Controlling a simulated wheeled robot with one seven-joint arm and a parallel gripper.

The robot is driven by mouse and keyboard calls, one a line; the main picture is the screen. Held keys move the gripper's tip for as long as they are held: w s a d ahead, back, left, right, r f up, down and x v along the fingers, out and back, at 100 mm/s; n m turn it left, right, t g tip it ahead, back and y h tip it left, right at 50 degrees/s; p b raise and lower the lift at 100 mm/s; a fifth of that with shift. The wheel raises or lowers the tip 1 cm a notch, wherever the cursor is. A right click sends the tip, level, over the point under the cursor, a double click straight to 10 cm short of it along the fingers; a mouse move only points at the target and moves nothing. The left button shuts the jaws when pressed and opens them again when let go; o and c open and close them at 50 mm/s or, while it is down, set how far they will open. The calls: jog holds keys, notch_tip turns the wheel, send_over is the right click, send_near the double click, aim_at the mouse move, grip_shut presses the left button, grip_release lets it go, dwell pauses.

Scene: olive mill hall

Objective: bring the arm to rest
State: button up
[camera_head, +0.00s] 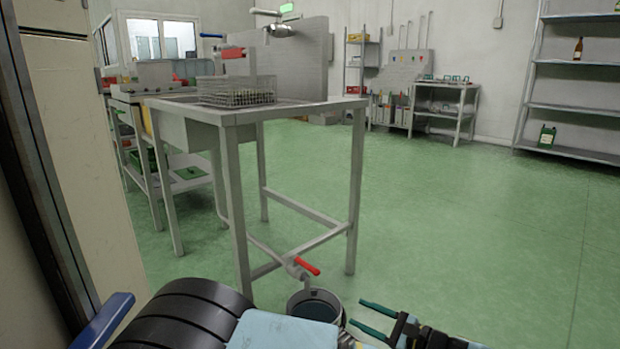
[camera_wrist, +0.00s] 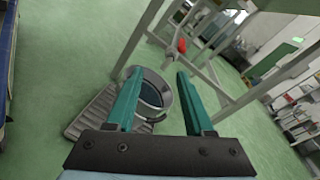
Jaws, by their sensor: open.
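My gripper (camera_head: 376,321) shows at the bottom of the head view, with two green fingers held apart and nothing between them. In the wrist view my gripper (camera_wrist: 158,100) is also open and empty. Past its fingers, a grey bucket (camera_wrist: 152,92) with dark contents stands on the floor, partly hidden by the left finger. In the head view the bucket (camera_head: 316,306) is just left of my fingertips, its lower part hidden by my arm. Whether the fingers touch it, I cannot tell; they look apart from it.
A steel sink table (camera_head: 232,116) with a wire basket (camera_head: 237,92) stands ahead. A red-handled valve (camera_head: 307,266) hangs above the bucket. A grey slatted mat (camera_wrist: 92,128) lies beside the bucket. A pale panel (camera_head: 85,150) is close on the left. Green floor (camera_head: 470,220) is clear at right.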

jog(key=s+a+r+n+g+h, duration=0.3)
jog(key=a+n+g, duration=0.5)
jog(key=a+g, duration=0.3)
jog(key=s+a+r+n+t+h, duration=0.15)
jog(key=a+r+n+h, duration=0.3)
jog(key=r, duration=0.55)
jog(key=s+a+r+n+h, duration=0.2)
jog(key=a+r+n+h, duration=0.3)
jog(key=r, duration=0.4)
notch_tip(320, 180, up, 37)
jog(key=n+p, duration=0.1)
jog(key=p, duration=3.5)
jog(key=shift+d+r+p, duration=0.15)
jog(key=shift+d+p, duration=0.05)
jog(key=shift+p, duration=0.15)
jog(key=shift+h, duration=0.25)
